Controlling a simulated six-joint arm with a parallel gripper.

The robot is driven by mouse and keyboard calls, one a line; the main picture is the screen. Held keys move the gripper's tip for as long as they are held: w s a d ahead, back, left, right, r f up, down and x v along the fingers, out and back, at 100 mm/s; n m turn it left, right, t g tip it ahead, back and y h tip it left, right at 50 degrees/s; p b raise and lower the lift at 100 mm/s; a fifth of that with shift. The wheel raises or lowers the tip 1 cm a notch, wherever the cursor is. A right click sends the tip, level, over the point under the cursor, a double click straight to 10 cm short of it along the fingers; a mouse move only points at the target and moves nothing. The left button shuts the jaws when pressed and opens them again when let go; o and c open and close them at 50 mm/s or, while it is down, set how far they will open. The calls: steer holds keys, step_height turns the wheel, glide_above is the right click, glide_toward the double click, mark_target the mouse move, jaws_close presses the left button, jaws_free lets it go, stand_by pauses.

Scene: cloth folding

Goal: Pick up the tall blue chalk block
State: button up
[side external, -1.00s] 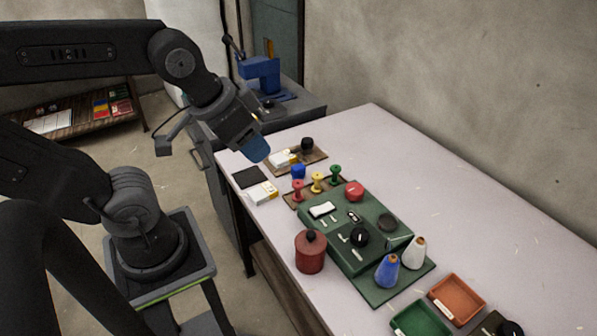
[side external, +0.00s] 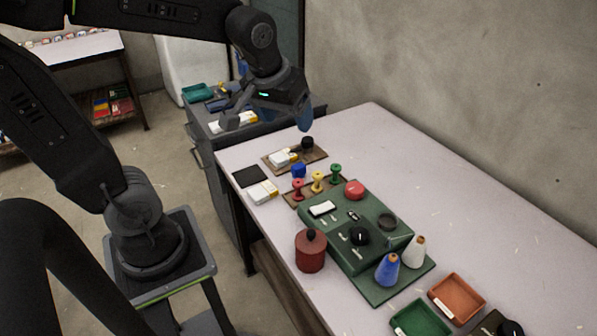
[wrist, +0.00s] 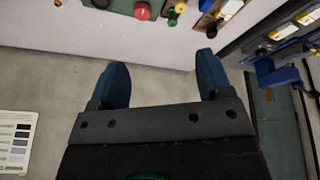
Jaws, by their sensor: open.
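A small blue block (side external: 298,171), which I take to be the chalk block, stands on the pale bench beside the red, yellow and green spools. It looks short from here, so I cannot confirm that it is the tall one. A bit of blue (wrist: 206,4), probably the same block, shows at the top edge of the wrist view. My gripper (side external: 303,118) is up in the air near the bench's far end, beyond the block. In the wrist view my gripper (wrist: 160,74) has its two blue fingers wide apart with nothing between them.
A wooden board (side external: 313,155) with a black knob and white boxes lies close behind the block. Yellow-white boxes (side external: 262,191) and a dark pad (side external: 249,176) lie left of it. A green panel (side external: 372,266) stands nearer the camera.

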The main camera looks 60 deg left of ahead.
steer(key=w+a+f+n+g, duration=0.2)
steer(key=w+a+f+n, duration=0.5)
steer(key=w+a, duration=0.25)
steer(key=n+g, duration=0.2)
steer(key=n, duration=0.3)
glide_toward(299, 166)
steer(key=shift+y, duration=0.4)
steer(key=f, duration=0.7)
steer(key=a+f, duration=0.1)
steer(key=f, duration=0.2)
steer(key=shift+a+f, duration=0.1)
steer(key=shift+f, duration=0.2)
steer(key=shift+c, duration=0.3)
steer(key=c, duration=0.9)
